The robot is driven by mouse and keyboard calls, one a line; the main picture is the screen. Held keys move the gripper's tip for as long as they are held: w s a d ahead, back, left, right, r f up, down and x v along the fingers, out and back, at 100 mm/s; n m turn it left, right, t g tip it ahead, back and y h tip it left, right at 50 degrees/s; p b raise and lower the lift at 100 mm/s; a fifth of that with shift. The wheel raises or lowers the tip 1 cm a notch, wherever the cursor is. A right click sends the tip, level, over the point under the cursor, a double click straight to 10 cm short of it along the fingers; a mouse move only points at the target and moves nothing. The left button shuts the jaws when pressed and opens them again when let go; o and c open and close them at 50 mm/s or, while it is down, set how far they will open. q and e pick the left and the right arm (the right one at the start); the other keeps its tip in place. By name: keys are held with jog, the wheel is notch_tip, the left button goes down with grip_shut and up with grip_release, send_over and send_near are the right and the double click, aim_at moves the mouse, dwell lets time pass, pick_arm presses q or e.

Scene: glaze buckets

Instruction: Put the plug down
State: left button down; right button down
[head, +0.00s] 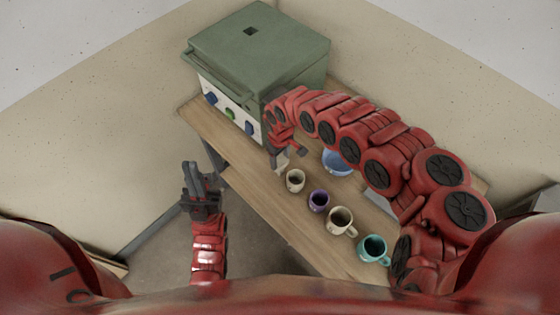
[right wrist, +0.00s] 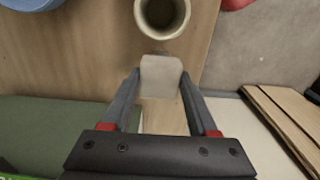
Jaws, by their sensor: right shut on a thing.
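The plug (right wrist: 160,76) is a pale, cream block between the fingertips of my right gripper (right wrist: 158,82) in the right wrist view. That gripper is shut on it, in front of a cream cup (right wrist: 162,14). In the head view my right gripper (head: 283,153) is at the table's left part, between the kiln and the cream cup (head: 295,180). The arm partly hides it, and the plug is hard to make out there. I cannot tell whether the plug touches the table. My left gripper (head: 195,180) points up, left of the table, away from the plug; its opening is unclear.
A green kiln (head: 265,50) with a square hole (head: 250,31) on top stands at the table's back left. A purple cup (head: 318,200), a larger cream mug (head: 341,221) and a teal mug (head: 373,250) line the table (head: 265,204). A blue bucket (head: 337,162) is behind them.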

jog(key=shift+f, duration=1.15)
jog(key=shift+f, duration=0.15)
jog(key=shift+c, duration=0.9)
grip_release()
notch_tip(320, 180, up, 11)
jog(key=shift+r+p, duration=0.1)
jog(key=shift+p, duration=0.2)
jog(key=shift+r, duration=0.5)
